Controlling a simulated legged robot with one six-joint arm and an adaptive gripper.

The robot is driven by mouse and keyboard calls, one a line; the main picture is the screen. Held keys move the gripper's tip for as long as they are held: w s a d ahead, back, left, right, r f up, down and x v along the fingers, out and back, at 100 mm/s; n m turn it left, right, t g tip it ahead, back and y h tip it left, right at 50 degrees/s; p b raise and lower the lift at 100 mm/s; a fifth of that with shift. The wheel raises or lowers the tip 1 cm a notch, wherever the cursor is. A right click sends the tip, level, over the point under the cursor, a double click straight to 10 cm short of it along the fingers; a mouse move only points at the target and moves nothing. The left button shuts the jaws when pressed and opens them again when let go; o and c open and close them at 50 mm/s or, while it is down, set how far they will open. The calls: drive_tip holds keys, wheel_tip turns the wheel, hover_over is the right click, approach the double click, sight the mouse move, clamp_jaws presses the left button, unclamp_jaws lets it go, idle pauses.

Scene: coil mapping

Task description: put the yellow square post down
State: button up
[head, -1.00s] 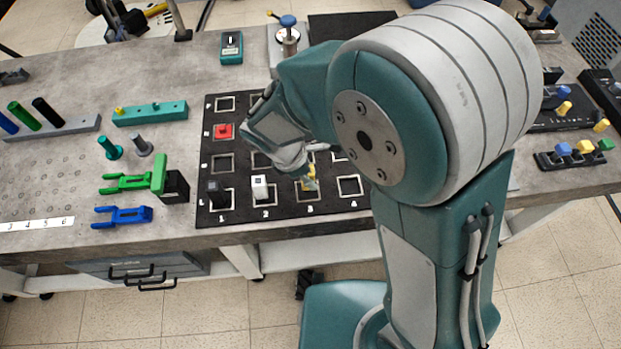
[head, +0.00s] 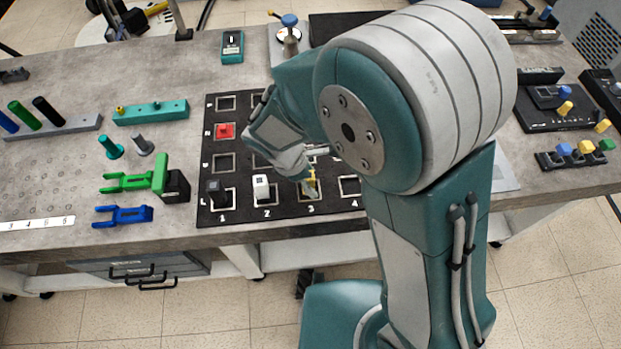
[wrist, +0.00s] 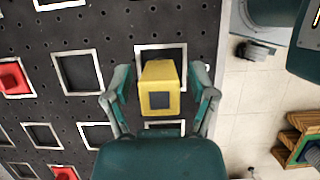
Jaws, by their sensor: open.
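The yellow square post (head: 312,181) stands in the front row of the black board (head: 285,221), at the square marked 3. In the wrist view the yellow square post (wrist: 160,88) sits between my fingers, with its dark square top facing the camera. A white-edged square frame (wrist: 146,48) shows around or just behind its base; the exact fit is hidden. My gripper (wrist: 161,86) is open, with one finger on each side of the post and narrow gaps. In the head view my gripper (head: 307,181) is low over the board, partly hidden by my arm.
A white post (head: 261,187) and a black post (head: 214,190) stand to the left in the same row. A red post (head: 224,131) stands farther back. Blue and green forked parts (head: 123,215) lie left of the board. The table edge is close in front.

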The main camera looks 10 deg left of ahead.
drive_tip(key=v, duration=1.2)
drive_tip(key=s+d+r+m+t+y, duration=0.2)
drive_tip(key=d+r+m, duration=0.4)
drive_tip(key=d+m, duration=0.4)
drive_tip(key=s+d+r+m+t+y, duration=0.2)
drive_tip(key=s+d+r+m, duration=0.3)
drive_tip(key=d+m, duration=0.5)
drive_tip(key=d+r, duration=0.1)
drive_tip(key=d, duration=0.3)
drive_tip(key=shift+s+d+m+t, duration=0.25)
drive_tip(key=shift+m+t, duration=0.05)
